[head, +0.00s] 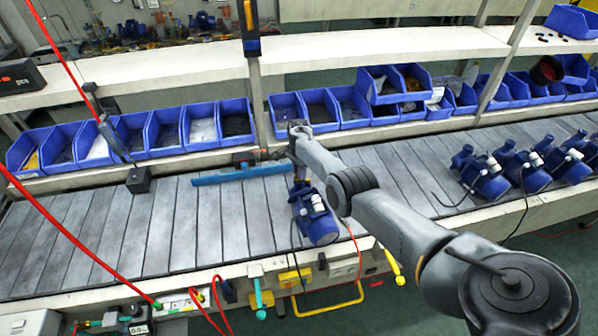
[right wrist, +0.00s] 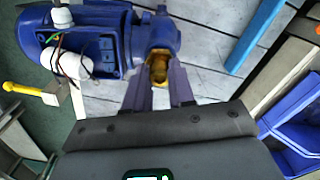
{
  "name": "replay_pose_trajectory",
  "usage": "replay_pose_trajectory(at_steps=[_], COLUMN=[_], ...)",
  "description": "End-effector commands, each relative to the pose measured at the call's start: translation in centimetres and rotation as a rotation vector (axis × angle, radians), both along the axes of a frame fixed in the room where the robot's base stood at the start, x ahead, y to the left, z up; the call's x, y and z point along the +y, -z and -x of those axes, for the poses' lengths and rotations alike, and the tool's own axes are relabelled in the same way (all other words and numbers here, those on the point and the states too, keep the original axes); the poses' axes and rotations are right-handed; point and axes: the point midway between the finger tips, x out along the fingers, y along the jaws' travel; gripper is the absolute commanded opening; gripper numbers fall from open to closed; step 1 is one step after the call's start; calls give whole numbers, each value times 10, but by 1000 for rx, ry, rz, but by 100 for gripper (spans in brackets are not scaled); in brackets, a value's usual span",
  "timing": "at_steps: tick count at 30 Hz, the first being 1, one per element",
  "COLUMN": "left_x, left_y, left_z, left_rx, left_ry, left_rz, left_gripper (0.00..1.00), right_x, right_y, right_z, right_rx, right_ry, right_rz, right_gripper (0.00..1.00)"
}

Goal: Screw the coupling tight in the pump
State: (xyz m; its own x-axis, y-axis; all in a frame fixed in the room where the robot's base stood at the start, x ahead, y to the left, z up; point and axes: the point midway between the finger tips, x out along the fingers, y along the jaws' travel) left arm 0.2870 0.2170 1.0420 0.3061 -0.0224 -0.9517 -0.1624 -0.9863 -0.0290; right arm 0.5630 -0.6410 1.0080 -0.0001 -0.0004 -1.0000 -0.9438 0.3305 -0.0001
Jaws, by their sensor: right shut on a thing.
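A blue pump (head: 316,218) lies on the slatted grey conveyor near its front edge. In the right wrist view the pump (right wrist: 60,22) fills the upper left, with white caps and loose wires on its open terminal box. My right gripper (head: 299,178) is at the pump's far end. In the right wrist view its two fingers (right wrist: 160,90) are shut on the brass-coloured coupling (right wrist: 159,68), which sits at the opening of the pump's blue port. The fingers hide part of the coupling, and how deep it sits cannot be told. My left gripper is not in view.
A blue bar (head: 243,173) lies behind the pump, left of my right arm. Several other blue pumps (head: 483,178) stand at the right. Blue bins (head: 203,125) line the conveyor's back. A red hose (head: 75,235) hangs at the left.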

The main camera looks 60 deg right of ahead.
Motion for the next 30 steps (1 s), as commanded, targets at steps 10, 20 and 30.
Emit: replay_pose_trajectory(at_steps=[10,20,30], left_x=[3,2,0], left_y=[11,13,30], left_z=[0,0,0], left_rx=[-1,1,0], left_ry=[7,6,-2], left_rz=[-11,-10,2], left_gripper=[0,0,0], right_x=[0,0,0], right_y=[3,1,4], right_z=[-1,0,0], right_rx=[-1,1,0], right_ry=[202,299,553], right_rz=[-1,1,0], right_gripper=[0,0,0])
